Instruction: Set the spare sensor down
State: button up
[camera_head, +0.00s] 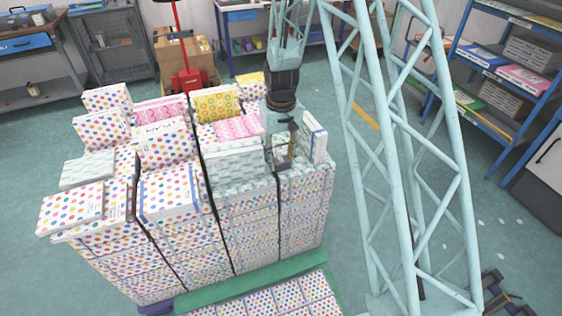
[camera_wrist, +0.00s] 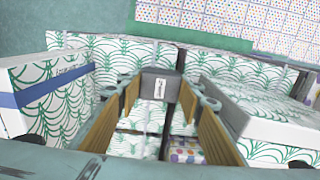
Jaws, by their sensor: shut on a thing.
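A small dark grey block with a white label, which looks like the spare sensor (camera_wrist: 160,86), sits between my fingertips in the wrist view. My gripper (camera_wrist: 161,100) is shut on it, with a tan-padded finger on each side. In the head view my gripper (camera_head: 286,152) points down over the right end of the box stack, low among the top cartons. The sensor cannot be made out clearly there. Whether it touches the boxes below I cannot tell.
Patterned cartons form a strapped stack (camera_head: 245,225) with an uneven top. A white carton with a blue band (camera_head: 313,137) stands close right of my gripper. Green-patterned cartons (camera_wrist: 115,58) surround it in the wrist view. Blue shelving (camera_head: 475,95) stands at the right.

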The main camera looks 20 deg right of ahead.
aim_at(281, 160)
jog(key=shift+f, duration=0.15)
jog(key=o, duration=0.6)
notch_tip(281, 160, up, 12)
jog(key=shift+r+p, duration=0.15)
jog(key=shift+p, duration=0.95)
dwell(0.5)
